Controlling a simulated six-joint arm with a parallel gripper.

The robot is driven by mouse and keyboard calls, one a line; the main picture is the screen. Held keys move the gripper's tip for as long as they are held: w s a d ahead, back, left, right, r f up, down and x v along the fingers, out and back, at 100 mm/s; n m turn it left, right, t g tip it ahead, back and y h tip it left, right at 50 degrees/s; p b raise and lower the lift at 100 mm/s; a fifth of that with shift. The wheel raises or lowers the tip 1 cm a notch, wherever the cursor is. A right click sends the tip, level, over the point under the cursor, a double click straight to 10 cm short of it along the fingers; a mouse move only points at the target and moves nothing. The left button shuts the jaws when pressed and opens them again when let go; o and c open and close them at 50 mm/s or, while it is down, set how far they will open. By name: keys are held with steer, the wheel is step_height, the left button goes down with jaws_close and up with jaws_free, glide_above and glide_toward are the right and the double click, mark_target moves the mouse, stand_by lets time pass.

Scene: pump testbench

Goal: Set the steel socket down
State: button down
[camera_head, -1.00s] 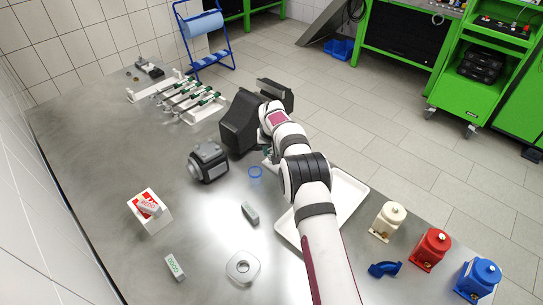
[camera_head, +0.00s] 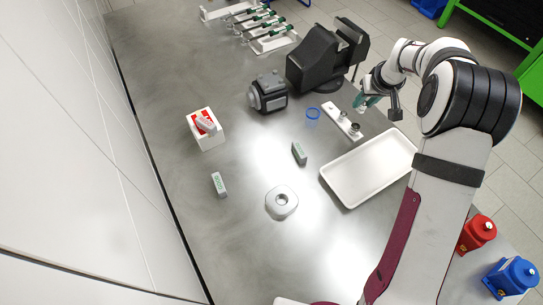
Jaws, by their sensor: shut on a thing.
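Dark, round, socket-like pieces (camera_head: 355,128) stand on the holder, close beside the fingertips. I cannot tell whether the held socket touches the holder or hangs just above it.
A white tray (camera_head: 336,187) lies in front of the holder. A blue ring (camera_head: 313,114), a black vise (camera_head: 312,60) and a grey motor-like block (camera_head: 268,93) are to its left. A silver part with a hole (camera_head: 282,203) lies nearer.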

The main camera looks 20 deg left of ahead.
steer(key=s+a+n+g+y, duration=0.2)
steer(key=s+a+n, duration=0.45)
steer(key=s, duration=0.25)
steer(key=s+a+n+g+y, duration=0.1)
steer(key=s+a+n+g, duration=0.1)
steer(key=s+a+n, duration=0.5)
steer(key=shift+n, duration=0.55)
steer(key=a+f, duration=0.2)
steer(key=a, duration=0.1)
steer(key=s+a+f, duration=0.1)
steer(key=a+f, duration=0.1)
steer(key=a, duration=0.1)
steer(key=s+a+f, duration=0.1)
steer(key=a+f, duration=0.1)
steer(key=f, duration=0.1)
steer(key=shift+s+a, duration=0.25)
steer(key=shift+a, duration=0.15)
steer(key=x, duration=0.3)
steer(key=shift+d+f, duration=0.25)
steer(key=shift+f, duration=0.5)
steer(key=c, duration=0.6)
jaws_free()
steer(key=shift+f, duration=0.1)
